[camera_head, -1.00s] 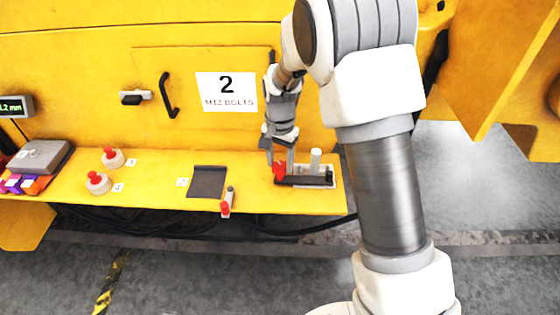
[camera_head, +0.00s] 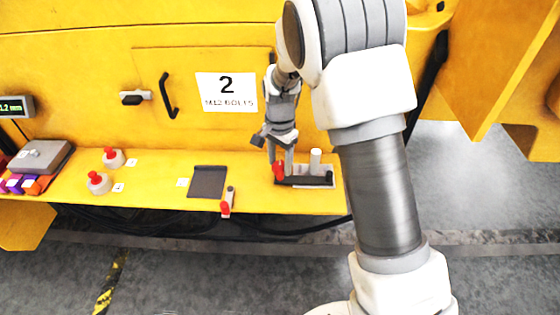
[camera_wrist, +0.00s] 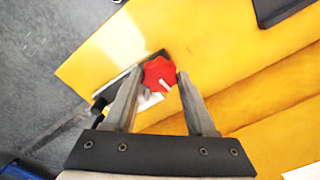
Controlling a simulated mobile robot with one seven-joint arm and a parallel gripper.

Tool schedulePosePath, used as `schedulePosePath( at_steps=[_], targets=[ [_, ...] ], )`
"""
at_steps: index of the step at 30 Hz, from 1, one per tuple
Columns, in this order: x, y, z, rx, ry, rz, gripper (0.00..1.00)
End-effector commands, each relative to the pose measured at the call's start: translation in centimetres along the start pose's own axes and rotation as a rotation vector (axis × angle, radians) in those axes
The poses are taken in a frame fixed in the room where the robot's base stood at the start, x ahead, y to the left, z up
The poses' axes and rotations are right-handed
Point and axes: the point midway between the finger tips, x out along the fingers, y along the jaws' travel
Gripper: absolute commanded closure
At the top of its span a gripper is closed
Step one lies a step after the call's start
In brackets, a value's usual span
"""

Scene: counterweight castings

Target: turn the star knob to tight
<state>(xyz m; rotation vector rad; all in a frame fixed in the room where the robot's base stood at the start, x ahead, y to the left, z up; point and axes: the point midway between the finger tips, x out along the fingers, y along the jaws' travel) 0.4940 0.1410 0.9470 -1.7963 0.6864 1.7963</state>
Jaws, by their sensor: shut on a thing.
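The red star knob (camera_wrist: 157,72) sits between my gripper's fingertips in the wrist view, with a small white mark on its face. In the head view the knob (camera_head: 279,172) shows at the left end of a dark fixture (camera_head: 318,181) on the yellow ledge. My gripper (camera_head: 280,160) comes down on it from above and is shut on it. In the wrist view my gripper (camera_wrist: 160,80) has one finger on each side of the knob. Any wording or scale around the knob is hidden or too small to read.
A white post (camera_head: 315,161) stands on the fixture just right of my gripper. A dark pad (camera_head: 207,182) and a red-tipped lever (camera_head: 227,201) lie to the left. Red buttons (camera_head: 98,182) and a grey box (camera_head: 41,156) are further left. A yellow panel rises behind.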

Motion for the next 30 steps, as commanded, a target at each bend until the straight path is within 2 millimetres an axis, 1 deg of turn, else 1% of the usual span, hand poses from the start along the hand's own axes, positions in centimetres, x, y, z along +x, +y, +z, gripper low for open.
schedulePosePath(
  at_steps=[1,5,14,17,20,23,30],
  targets=[
    [0.0,0.0,0.0,-0.001,-0.001,0.0,0.38],
    [0.0,0.0,0.0,-0.001,-0.001,0.0,0.15],
    [-0.1,0.0,0.0,-0.001,0.0,0.0,0.14],
    [-0.7,-0.1,0.0,-0.002,0.001,-0.002,0.14],
    [-2.1,-0.1,0.0,-0.002,0.002,-0.003,0.14],
    [-4.3,-0.1,0.0,-0.002,0.002,-0.005,0.14],
    [-10.3,-0.1,0.0,-0.002,0.003,-0.005,0.14]
  ],
)
